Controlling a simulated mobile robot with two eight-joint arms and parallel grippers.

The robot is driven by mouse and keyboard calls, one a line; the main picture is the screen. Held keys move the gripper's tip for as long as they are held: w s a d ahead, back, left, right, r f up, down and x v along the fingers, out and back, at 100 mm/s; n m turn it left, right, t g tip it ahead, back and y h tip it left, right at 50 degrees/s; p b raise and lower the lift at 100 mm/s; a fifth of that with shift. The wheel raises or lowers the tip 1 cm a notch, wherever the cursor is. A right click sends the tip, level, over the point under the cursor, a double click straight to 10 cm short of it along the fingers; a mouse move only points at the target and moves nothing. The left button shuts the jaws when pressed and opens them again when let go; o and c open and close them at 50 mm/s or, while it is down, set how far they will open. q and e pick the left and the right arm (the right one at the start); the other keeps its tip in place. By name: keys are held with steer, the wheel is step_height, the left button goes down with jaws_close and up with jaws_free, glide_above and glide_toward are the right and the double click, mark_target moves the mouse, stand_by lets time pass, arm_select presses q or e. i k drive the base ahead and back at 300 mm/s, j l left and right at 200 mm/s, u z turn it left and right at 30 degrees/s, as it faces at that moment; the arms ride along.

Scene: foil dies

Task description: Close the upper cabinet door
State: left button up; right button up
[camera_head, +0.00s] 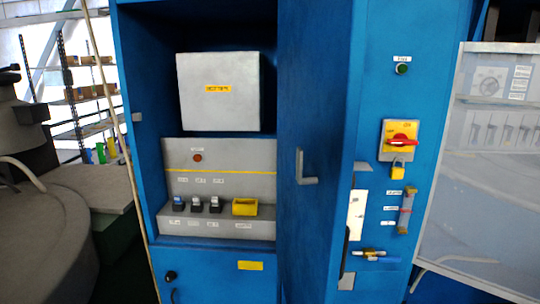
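The upper cabinet door (310,110) is blue and stands open, swung out at the right side of the cabinet opening. Its grey L-shaped handle (303,168) is on the face turned toward the opening. The blue cabinet (131,120) is open in front, showing a light grey box (218,95) with a yellow label and a grey panel (220,158) below it. Neither gripper shows in the head view. A dark shape by the door's lower right edge is too unclear to tell.
Right of the door, the blue front carries a green button (402,69), a red rotary switch (400,138) and a yellow padlock (397,172). A pale framed panel (490,170) stands at far right. A large grey round machine (45,230) is at left. A shelf rack (80,90) is behind.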

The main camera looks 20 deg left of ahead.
mark_target(322, 46)
steer(key=i+l+u, duration=0.2)
steer(key=u, duration=0.2)
steer(key=i+l+u, duration=0.2)
steer(key=l+u, duration=0.15)
steer(key=i+l+u, duration=0.1)
steer(key=l+u, duration=0.65)
steer(key=l, duration=0.15)
